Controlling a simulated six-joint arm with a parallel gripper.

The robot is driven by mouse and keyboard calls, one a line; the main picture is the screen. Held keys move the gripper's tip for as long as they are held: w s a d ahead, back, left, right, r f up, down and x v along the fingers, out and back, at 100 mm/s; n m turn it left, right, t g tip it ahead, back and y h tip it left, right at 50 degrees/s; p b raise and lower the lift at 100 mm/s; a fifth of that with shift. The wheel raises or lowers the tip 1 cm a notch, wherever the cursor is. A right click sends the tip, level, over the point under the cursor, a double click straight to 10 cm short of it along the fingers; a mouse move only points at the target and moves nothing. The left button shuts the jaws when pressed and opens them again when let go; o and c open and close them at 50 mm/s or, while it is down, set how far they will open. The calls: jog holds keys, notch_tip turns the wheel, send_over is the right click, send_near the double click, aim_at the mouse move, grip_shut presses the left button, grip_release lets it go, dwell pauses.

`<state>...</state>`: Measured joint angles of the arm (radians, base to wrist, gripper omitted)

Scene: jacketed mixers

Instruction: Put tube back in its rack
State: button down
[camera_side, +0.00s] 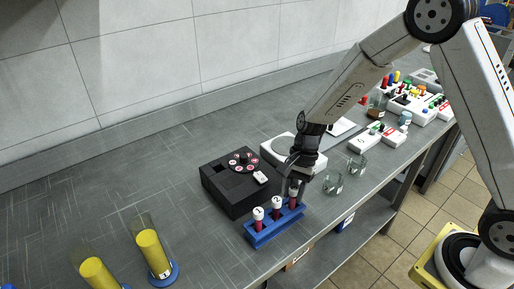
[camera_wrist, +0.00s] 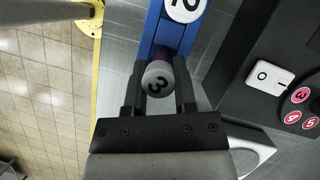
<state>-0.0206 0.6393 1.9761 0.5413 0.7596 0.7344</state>
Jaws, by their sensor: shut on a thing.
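The blue rack (camera_side: 265,233) stands near the front edge of the bench and holds tubes with white caps and dark red contents. The tube capped 1 (camera_side: 258,214) and the tube capped 2 (camera_side: 277,203) stand upright in it. My gripper (camera_side: 295,184) is at the rack's right end, shut on the tube capped 3 (camera_wrist: 158,80). In the wrist view, my gripper (camera_wrist: 159,100) has a finger on each side of that cap. The tube lines up with the rack's end; its lower end is hidden, so I cannot tell how deep it sits. The rack also shows in the wrist view (camera_wrist: 176,38).
A black mixer (camera_side: 232,188) with a round dial stands just behind the rack. A white device (camera_side: 278,152) is behind my gripper. Glass beakers (camera_side: 333,183) stand to the right. Yellow-filled cylinders (camera_side: 152,252) stand at left. Bare bench lies between cylinders and rack.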

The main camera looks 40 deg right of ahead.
grip_release()
dwell(0.4)
jog(key=shift+r, duration=0.15)
jog(key=shift+r, duration=2.9)
